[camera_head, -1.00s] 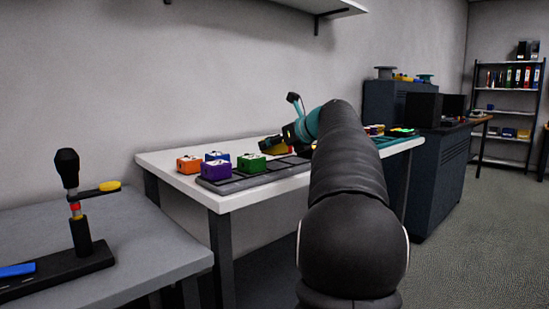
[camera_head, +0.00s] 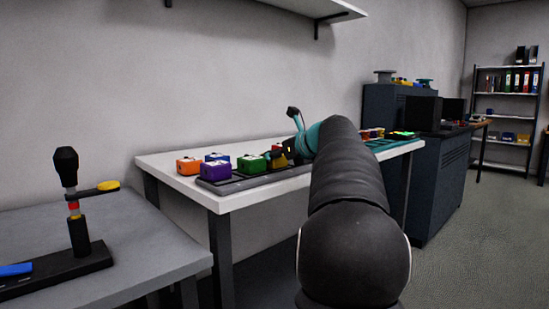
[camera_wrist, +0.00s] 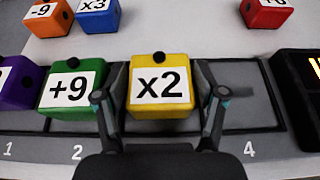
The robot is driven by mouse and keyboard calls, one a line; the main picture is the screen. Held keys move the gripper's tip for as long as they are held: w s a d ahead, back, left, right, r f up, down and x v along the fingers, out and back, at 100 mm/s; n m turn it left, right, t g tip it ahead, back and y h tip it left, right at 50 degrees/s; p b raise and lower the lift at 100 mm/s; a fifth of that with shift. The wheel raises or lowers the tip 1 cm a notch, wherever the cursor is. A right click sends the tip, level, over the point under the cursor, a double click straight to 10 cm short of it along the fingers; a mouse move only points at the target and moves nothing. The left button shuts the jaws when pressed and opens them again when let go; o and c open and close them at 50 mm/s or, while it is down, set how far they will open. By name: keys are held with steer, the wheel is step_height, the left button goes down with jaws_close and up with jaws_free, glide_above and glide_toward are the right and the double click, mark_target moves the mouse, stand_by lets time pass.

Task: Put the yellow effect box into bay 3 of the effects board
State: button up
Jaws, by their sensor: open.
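The yellow effect box (camera_wrist: 161,92), marked "x2", stands upright on the effects board (camera_wrist: 228,125) in the wrist view, in the bay between those labelled 2 and 4. My gripper (camera_wrist: 160,97) is open around it, one finger on each side, with small gaps visible. The green box (camera_wrist: 72,88), marked "+9", is in bay 2, close to the left finger. The label below the yellow box is hidden by my gripper. In the head view the yellow box (camera_head: 277,161) is partly hidden by my gripper (camera_head: 287,152).
A purple box (camera_head: 215,171) sits in bay 1. Orange (camera_head: 189,165) and blue (camera_head: 217,157) boxes stand behind the board, a red box (camera_wrist: 267,12) farther right. Bay 4 is empty. A dark device with a lit display (camera_wrist: 300,95) stands right of the board.

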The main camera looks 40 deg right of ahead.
steer(key=a+p+v, duration=0.1)
steer(key=v, duration=1.1)
steer(key=shift+d, duration=0.4)
